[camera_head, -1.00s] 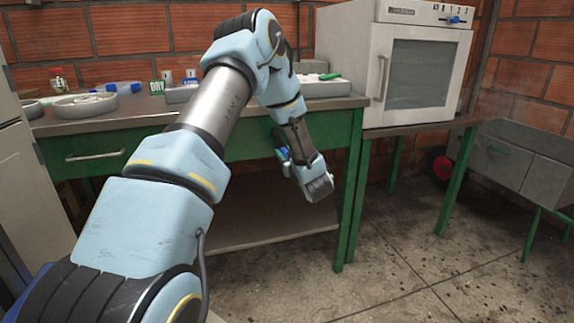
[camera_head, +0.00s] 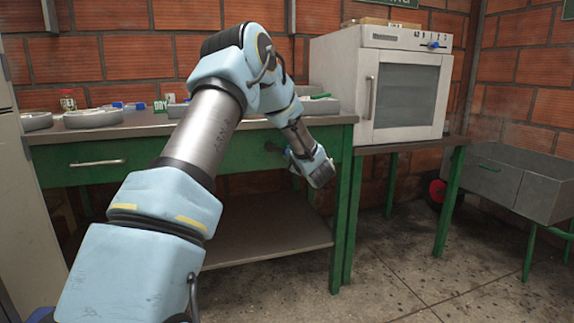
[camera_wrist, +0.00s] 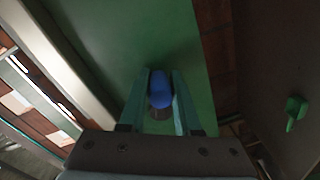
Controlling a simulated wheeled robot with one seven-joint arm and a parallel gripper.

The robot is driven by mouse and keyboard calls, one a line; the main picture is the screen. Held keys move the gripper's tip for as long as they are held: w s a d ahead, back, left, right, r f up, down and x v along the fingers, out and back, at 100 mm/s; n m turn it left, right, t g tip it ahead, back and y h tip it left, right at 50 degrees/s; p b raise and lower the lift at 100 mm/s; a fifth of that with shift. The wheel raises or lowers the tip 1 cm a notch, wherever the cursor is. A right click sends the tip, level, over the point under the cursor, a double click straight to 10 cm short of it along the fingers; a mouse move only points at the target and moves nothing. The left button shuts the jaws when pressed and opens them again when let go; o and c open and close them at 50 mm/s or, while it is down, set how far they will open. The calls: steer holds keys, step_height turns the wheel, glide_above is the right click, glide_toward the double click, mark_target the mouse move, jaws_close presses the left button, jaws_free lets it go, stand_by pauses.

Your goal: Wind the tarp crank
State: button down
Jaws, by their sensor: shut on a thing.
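In the wrist view, my gripper (camera_wrist: 161,76) has its two fingers on either side of a blue rounded knob or handle (camera_wrist: 161,92), and it is shut on it. A darker, brownish part shows just below the blue part. I cannot tell for sure whether this is the tarp crank's handle; no crank arm or tarp is clearly visible. In the head view, my arm reaches over the front of the green bench, with its wrist low near the bench's right leg. The fingers and the held thing are hidden there.
The green bench (camera_head: 85,176) holds trays and small items. A white oven (camera_head: 334,83) stands to its right, and a grey trough (camera_head: 550,200) on green legs stands farther right. A green lever (camera_wrist: 293,112) shows in the wrist view. The concrete floor (camera_head: 400,280) at right is open.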

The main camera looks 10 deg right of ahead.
steer(key=r+n+b, duration=0.1)
steer(key=n+b, duration=0.1)
steer(key=r+n+b, duration=0.1)
steer(key=n, duration=0.1)
steer(key=shift+d+h+b, duration=0.2)
steer(key=shift+h+b, duration=0.1)
steer(key=shift+b, duration=0.05)
steer(key=r+n+b, duration=0.1)
steer(key=n+b, duration=0.2)
steer(key=shift+a+r, duration=0.2)
steer(key=shift+r, duration=0.2)
steer(key=shift+a+r+n+b, duration=0.3)
steer(key=shift+r+n+b, duration=0.4)
steer(key=shift+n+b, duration=0.6)
steer(key=shift+h, duration=0.3)
steer(key=c, duration=0.6)
jaws_free()
steer(key=shift+r, duration=0.1)
